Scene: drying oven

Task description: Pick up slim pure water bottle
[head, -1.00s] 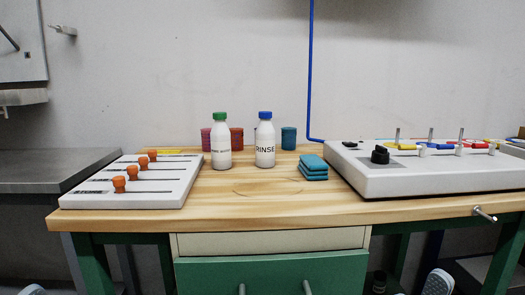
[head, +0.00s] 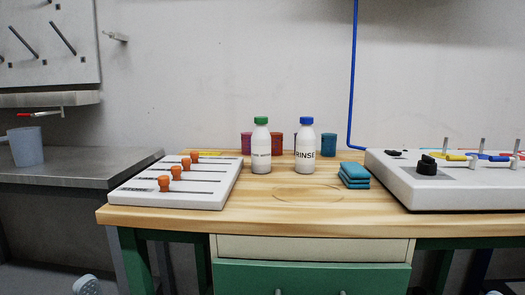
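A white bottle with a green cap (head: 261,146) stands upright on the wooden bench. Its small label is too blurred to read in full. A second white bottle with a blue cap (head: 305,146), labelled RINSE, stands upright just to its right, with a narrow gap between them. No gripper is near either bottle. Pale grey rounded shapes at the lower left and lower right edges may be parts of my arms; no gripper fingers can be made out.
A white slider panel (head: 203,199) with orange knobs lies left of the bottles. Folded teal cloths (head: 354,175) and a white control box (head: 450,196) lie right. Coloured cylinders (head: 329,144) stand behind. The bench top (head: 285,210) is clear in front. A translucent beaker (head: 26,147) stands on the metal table.

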